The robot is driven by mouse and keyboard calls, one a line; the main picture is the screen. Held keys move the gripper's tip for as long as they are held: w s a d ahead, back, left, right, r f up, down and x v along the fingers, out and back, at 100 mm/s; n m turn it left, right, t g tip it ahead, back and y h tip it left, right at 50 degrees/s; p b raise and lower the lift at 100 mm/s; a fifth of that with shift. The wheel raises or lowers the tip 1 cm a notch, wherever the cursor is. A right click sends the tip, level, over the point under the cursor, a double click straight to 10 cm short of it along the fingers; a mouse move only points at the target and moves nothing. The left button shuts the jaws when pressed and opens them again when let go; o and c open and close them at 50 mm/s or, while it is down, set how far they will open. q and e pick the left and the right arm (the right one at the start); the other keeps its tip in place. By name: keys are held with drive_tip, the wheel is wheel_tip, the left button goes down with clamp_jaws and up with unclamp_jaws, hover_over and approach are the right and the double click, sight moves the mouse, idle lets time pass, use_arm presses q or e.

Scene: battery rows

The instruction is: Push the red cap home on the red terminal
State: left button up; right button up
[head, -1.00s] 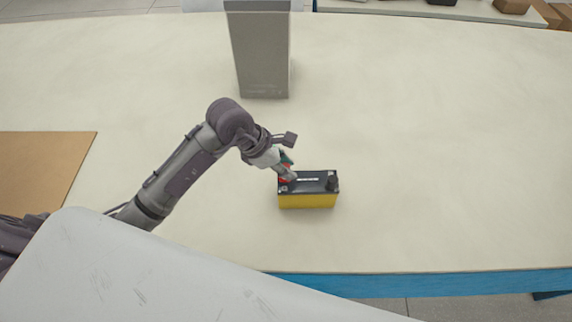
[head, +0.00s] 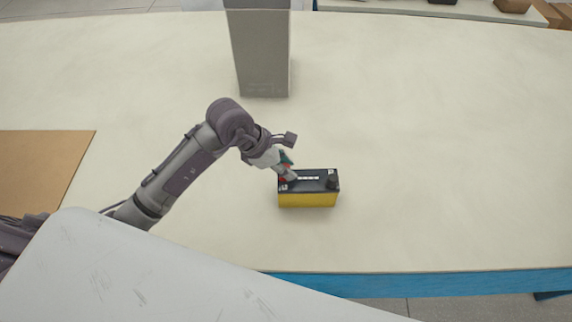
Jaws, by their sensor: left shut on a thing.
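The battery (head: 308,199), yellow below with a black top, sits upright on the pale table. A dark cap or post (head: 333,183) stands at the right end of its top. My left gripper (head: 286,176) points down at the left end of the battery's top and is shut on the red cap (head: 283,180). Only a little red shows at the fingertips. The red terminal is hidden under the cap and fingers, and I cannot tell how far the cap sits on it. My right gripper is not in view.
A tall grey block (head: 260,55) stands behind the battery on the table (head: 430,140). A brown board (head: 45,165) lies at the left. The blue front edge (head: 440,284) runs near the battery. The table's right side is clear.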

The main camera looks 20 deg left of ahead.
use_arm(q)
drive_tip(key=shift+f+b, duration=0.3)
drive_tip(key=shift+f, duration=0.05)
idle(0.4)
drive_tip(key=o, duration=1.4)
drive_tip(key=shift+r+p, duration=2.3)
drive_tip(key=shift+r, duration=1.2)
